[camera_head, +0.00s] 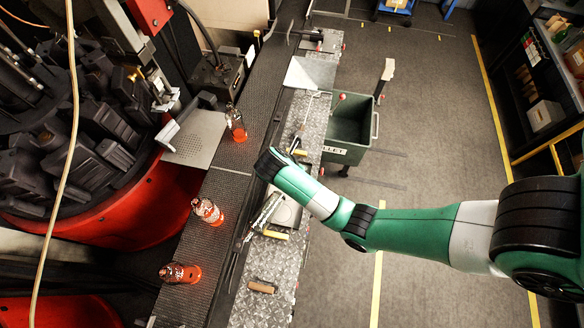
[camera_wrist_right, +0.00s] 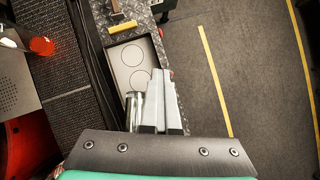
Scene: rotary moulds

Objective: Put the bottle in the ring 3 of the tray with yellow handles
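The tray with yellow handles (camera_head: 285,215) lies on the metal-plated bench under my right arm; it also shows in the right wrist view (camera_wrist_right: 114,62), with two ring outlines clear. Its rear yellow handle (camera_wrist_right: 123,27) is visible. My right gripper (camera_wrist_right: 161,72) is over the near end of the tray, its fingers together with nothing seen between them. A shiny, silvery cylinder-like thing (camera_wrist_right: 132,108) is just left of the fingers; I cannot tell what it is. My left gripper is not visible.
The bottles are on a dark ridged belt (camera_head: 222,185) left of the bench. The red rotary machine (camera_head: 120,220) is further left. A green bin (camera_head: 350,130) stands right of the bench. A brown-handled tool (camera_head: 262,286) lies on the front bench.

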